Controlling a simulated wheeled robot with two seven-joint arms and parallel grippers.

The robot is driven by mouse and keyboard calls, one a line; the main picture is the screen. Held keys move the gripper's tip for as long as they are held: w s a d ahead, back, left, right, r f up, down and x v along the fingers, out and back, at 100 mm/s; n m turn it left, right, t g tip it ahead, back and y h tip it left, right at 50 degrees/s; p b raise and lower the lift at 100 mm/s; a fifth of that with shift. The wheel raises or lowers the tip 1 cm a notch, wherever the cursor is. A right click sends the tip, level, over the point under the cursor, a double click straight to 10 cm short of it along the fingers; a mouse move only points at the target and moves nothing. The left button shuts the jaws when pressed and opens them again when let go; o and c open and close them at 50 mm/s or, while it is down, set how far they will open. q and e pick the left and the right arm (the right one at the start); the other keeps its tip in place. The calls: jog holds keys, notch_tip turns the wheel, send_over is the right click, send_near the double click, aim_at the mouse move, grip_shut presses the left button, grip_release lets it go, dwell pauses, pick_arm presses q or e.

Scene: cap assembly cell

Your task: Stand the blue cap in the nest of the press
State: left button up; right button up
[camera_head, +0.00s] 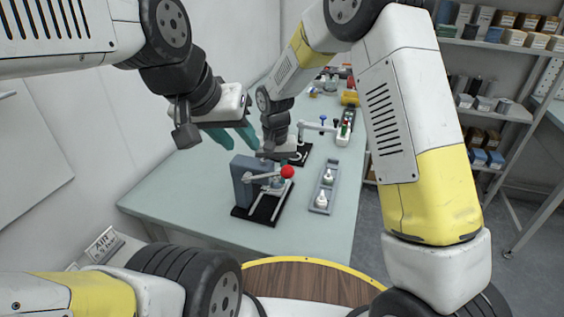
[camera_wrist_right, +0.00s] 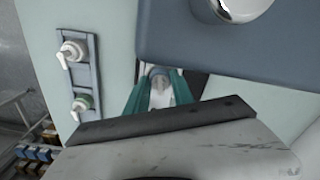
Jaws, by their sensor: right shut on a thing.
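The press (camera_head: 244,182) stands on the bench, with a blue-grey body, a black base and a red ball on its lever. My right gripper (camera_wrist_right: 158,78) is at the press, and its teal fingers are closed on a small pale piece with a greyish top, taken as the blue cap (camera_wrist_right: 160,96). Its blue colour does not show clearly. In the right wrist view the press body (camera_wrist_right: 230,40) is close beside the fingers. The nest is hidden, so I cannot tell whether the cap touches it. My left gripper (camera_head: 234,136) is open and empty, above and left of the press.
Behind is another fixture (camera_head: 315,127) with a blue knob. Several bins (camera_head: 349,97) lie at the bench's far end. The bench (camera_head: 180,190) is clear left of the press.

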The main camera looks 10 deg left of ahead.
jog(key=shift+f, duration=0.1)
dwell(0.4)
jog(key=o, duration=0.9)
jog(key=shift+r, duration=3.5)
